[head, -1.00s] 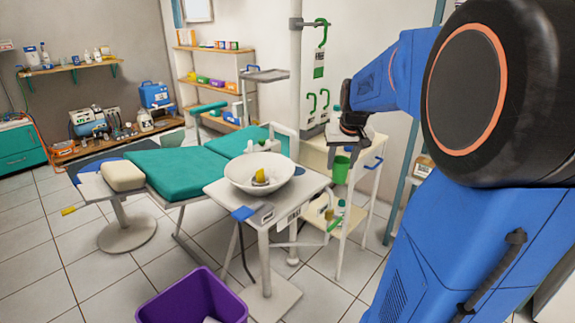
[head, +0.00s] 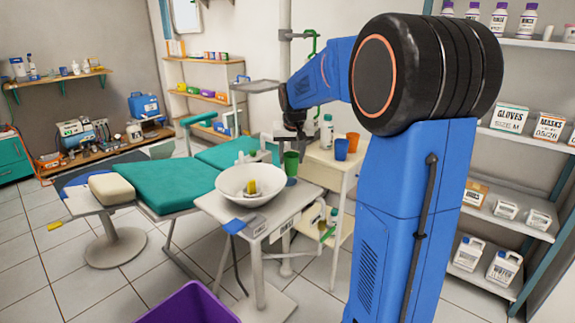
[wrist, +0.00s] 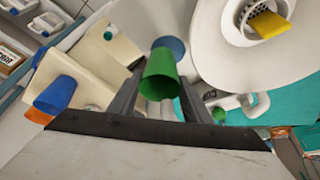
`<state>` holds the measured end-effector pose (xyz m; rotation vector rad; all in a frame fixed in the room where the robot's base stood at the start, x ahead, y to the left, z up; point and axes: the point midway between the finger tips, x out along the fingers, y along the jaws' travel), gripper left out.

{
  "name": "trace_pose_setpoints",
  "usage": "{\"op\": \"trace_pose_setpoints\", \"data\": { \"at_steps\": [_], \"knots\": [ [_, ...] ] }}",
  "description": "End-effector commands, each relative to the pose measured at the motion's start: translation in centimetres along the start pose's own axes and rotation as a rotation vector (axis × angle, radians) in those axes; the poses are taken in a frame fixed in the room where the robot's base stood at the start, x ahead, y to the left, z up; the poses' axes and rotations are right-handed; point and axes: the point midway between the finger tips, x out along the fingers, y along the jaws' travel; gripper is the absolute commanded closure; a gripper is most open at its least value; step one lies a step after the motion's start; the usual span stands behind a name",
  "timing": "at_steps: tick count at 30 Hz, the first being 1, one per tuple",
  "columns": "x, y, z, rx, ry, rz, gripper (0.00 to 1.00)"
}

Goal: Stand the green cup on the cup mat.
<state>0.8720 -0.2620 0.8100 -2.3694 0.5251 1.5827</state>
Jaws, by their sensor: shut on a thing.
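My gripper (wrist: 160,92) is shut on the green cup (wrist: 159,76), with one finger on each side of it. In the head view the green cup (head: 291,162) hangs upright below my wrist. The cup mat (wrist: 170,45) is a flat blue disc, partly hidden behind the cup in the wrist view. In the head view a sliver of the mat (head: 291,182) shows just below the cup, by the basin. The cup looks slightly above the mat, but I cannot tell the exact gap.
The white basin (head: 250,192) with a yellow thing (head: 251,186) in it stands close to the left of the cup. A side cart (head: 335,160) at the right holds a blue cup (head: 341,149), an orange cup (head: 353,142) and a white bottle (head: 327,131). A purple bin (head: 187,304) stands in front.

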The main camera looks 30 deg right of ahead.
Motion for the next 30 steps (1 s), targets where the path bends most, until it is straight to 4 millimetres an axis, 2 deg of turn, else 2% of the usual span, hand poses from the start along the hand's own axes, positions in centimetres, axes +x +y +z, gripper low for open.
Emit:
{"op": "trace_pose_setpoints", "data": {
  "at_steps": [5,10,17,29,30],
  "knots": [
    [0.1,-0.3,-0.3,-0.001,0.001,0.000,0.76],
    [0.6,-1.5,-1.2,-0.003,0.000,0.000,0.76],
    [3.5,-1.2,0.2,-0.001,-0.001,0.001,0.76],
    [3.9,-1.2,0.3,-0.001,0.001,0.000,0.76],
    [4.0,-1.2,0.3,-0.001,0.001,0.000,0.51]
  ]
}}
